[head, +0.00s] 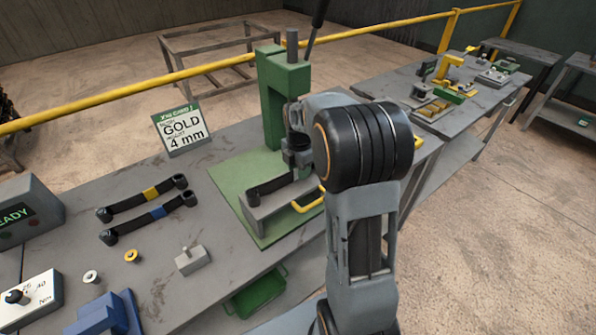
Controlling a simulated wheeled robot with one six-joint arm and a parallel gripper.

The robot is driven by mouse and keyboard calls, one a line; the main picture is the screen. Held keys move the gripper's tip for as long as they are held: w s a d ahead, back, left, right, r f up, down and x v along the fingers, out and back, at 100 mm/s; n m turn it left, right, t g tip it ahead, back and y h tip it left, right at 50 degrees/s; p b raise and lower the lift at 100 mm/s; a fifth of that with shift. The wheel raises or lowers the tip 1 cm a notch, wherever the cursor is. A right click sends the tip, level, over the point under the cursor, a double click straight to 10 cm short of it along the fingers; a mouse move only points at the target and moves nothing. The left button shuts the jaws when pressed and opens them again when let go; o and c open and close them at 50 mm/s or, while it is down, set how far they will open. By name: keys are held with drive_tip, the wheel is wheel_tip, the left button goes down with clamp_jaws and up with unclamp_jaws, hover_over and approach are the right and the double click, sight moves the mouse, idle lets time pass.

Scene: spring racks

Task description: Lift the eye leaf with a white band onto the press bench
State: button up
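A dark leaf with a rolled eye at its left end (268,187) lies on the grey block of the green press (283,90). My arm hides its right part, and I see no white band on it. The press bench top (225,140) is grey and worn. My gripper (298,168) seems to point down at the press, over or beside that leaf. Its fingers are too small and covered to read, and contact cannot be told. Two other eye leaves lie at left, one with a yellow band (128,203) and one with a blue band (135,222).
A sign reading GOLD 4 mm (182,131) stands behind the leaves. A small grey block (190,260), a brass ring (131,256), a dial box (30,298) and a blue fixture (103,315) occupy the front left. A yellow rail (130,95) runs behind.

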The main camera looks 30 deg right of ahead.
drive_tip(key=shift+f, duration=0.25)
drive_tip(key=shift+c, duration=0.3)
clamp_jaws()
drive_tip(key=shift+r, duration=0.1)
